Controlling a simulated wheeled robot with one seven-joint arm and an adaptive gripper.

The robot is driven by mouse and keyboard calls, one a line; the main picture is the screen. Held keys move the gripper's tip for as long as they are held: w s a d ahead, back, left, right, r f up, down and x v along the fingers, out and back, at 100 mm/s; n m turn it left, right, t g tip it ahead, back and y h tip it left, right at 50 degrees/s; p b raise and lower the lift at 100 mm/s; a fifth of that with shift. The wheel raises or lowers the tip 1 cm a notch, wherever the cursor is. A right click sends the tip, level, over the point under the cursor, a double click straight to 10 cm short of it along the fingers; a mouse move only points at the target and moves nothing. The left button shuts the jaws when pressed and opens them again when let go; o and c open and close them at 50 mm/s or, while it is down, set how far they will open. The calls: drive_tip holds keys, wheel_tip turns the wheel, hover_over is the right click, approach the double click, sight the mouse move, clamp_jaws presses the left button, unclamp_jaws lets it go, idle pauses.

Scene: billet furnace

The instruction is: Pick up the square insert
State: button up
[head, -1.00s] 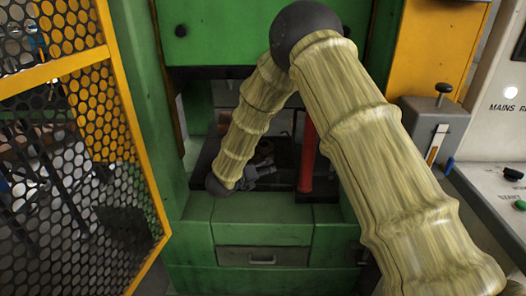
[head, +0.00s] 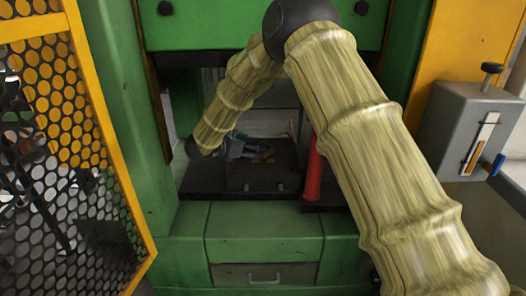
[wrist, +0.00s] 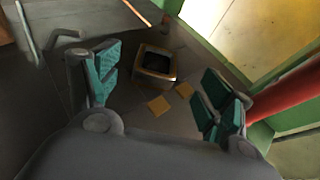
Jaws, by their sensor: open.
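The square insert (wrist: 157,64) shows in the wrist view as a small tan, square-edged block with a dark hollow in its top. It sits on a dark flat surface, beyond and between the fingertips. My gripper (wrist: 158,90) is open and empty, with its green-padded fingers on either side and apart from the insert. In the head view my gripper (head: 240,148) is small and dark over the press bed (head: 262,178). I cannot clearly make out the insert there.
Two small tan squares (wrist: 159,105) lie flat near the insert. A red post (head: 312,172) stands right of the bed. Green press walls (head: 124,110) close in the sides. A yellow mesh guard (head: 60,180) is at left, and a grey lever box (head: 470,128) is at right.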

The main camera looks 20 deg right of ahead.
sight(270, 151)
drive_tip(key=shift+x, duration=3.2)
drive_tip(key=shift+w+a+f, duration=0.1)
drive_tip(key=shift+a, duration=0.05)
drive_tip(key=shift+c, duration=0.4)
clamp_jaws()
